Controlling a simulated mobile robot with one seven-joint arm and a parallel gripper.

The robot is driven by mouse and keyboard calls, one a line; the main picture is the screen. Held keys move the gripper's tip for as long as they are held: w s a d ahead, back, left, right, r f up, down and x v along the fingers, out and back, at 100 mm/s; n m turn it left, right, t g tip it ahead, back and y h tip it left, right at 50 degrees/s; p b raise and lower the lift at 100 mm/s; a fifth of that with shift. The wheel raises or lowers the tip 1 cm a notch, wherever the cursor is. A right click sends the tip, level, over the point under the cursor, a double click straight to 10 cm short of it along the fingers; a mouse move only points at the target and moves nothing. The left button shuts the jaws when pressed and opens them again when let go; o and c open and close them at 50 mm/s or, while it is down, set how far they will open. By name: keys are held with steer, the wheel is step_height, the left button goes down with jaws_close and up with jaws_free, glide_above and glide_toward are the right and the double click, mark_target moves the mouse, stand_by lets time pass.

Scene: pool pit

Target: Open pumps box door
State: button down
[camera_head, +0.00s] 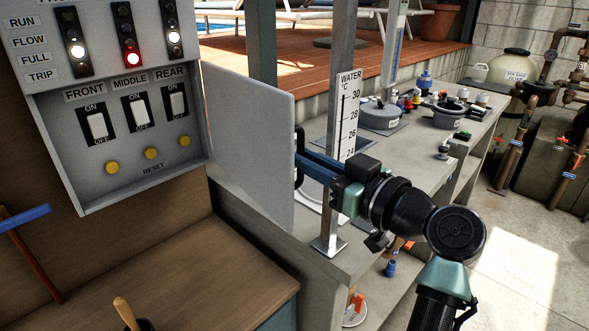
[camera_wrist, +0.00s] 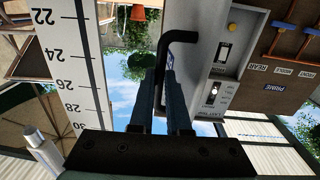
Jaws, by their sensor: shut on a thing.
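The pumps box (camera_head: 125,185) is at the left of the head view, with its front exposed, showing lights, several switches and yellow reset buttons. Its grey door (camera_head: 250,145) is swung well out to the right side of the box. A black bar handle (camera_head: 298,175) is on the door's outer face. My gripper (camera_head: 303,160) reaches it from the right and is shut on it. In the wrist view, the handle (camera_wrist: 178,37) curves out between my fingertips (camera_wrist: 165,75). The fingers hide part of the handle.
A metal post with a water temperature scale (camera_head: 347,115) stands close behind my gripper. A grey counter (camera_head: 415,150) with pool parts runs to the right. A wooden bench (camera_head: 190,265) lies below the box.

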steer(key=shift+a, duration=0.2)
steer(key=c, duration=0.9)
jaws_free()
steer(key=shift+w, duration=0.15)
steer(key=shift+d, duration=0.1)
steer(key=b+v, duration=0.1)
steer(key=v, duration=1.2)
